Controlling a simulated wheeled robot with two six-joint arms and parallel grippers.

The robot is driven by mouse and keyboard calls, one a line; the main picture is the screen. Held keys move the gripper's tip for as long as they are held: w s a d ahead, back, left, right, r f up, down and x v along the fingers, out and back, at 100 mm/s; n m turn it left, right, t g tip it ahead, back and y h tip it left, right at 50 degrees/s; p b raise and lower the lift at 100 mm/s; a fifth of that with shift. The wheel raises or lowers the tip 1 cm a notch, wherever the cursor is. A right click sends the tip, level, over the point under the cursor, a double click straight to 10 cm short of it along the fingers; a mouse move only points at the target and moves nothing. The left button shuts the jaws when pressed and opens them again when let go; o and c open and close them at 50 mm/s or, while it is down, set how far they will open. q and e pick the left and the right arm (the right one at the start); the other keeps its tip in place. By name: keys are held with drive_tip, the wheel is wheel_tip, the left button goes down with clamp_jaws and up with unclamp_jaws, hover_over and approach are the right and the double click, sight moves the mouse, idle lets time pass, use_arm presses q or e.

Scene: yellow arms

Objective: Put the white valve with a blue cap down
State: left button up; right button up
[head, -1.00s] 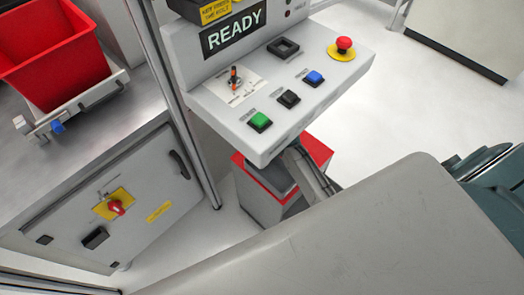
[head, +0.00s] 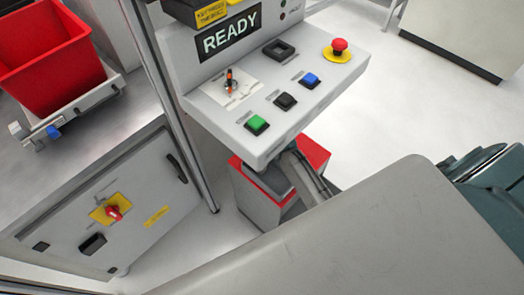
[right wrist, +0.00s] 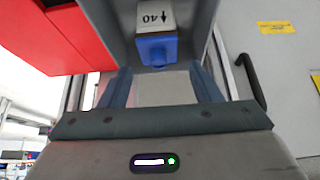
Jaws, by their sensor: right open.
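The white valve with a blue cap shows in the right wrist view: its white body (right wrist: 154,16), marked "40" with an arrow, is at the top, and its blue cap (right wrist: 157,48) faces my gripper. It sits in front of a grey surface with grey walls on both sides. My right gripper (right wrist: 161,80) is open, with its two blue-grey fingers apart below and to either side of the cap. I cannot tell whether they touch the valve. My left gripper is in neither view.
In the head view, a red bin (head: 48,55) stands on a pale rail with a small blue part (head: 53,132). A control panel (head: 225,107) reads "READY". A grey cabinet (head: 130,200) stands lower left, and a red-topped box (head: 250,195) stands under the panel.

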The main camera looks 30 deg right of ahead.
drive_tip(key=shift+r, duration=0.3)
drive_tip(key=v, duration=0.3)
drive_tip(key=shift+r, duration=0.45)
use_arm(q)
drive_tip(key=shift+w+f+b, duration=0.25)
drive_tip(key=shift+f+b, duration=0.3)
drive_tip(key=shift+b, duration=0.1)
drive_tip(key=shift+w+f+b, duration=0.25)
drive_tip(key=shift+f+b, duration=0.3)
drive_tip(key=shift+b, duration=0.05)
use_arm(e)
drive_tip(key=s+d, duration=0.3)
drive_tip(key=s, duration=0.8)
drive_tip(key=shift+s+d+f, duration=0.15)
drive_tip(key=shift+s+d, duration=0.05)
drive_tip(key=shift+d, duration=0.2)
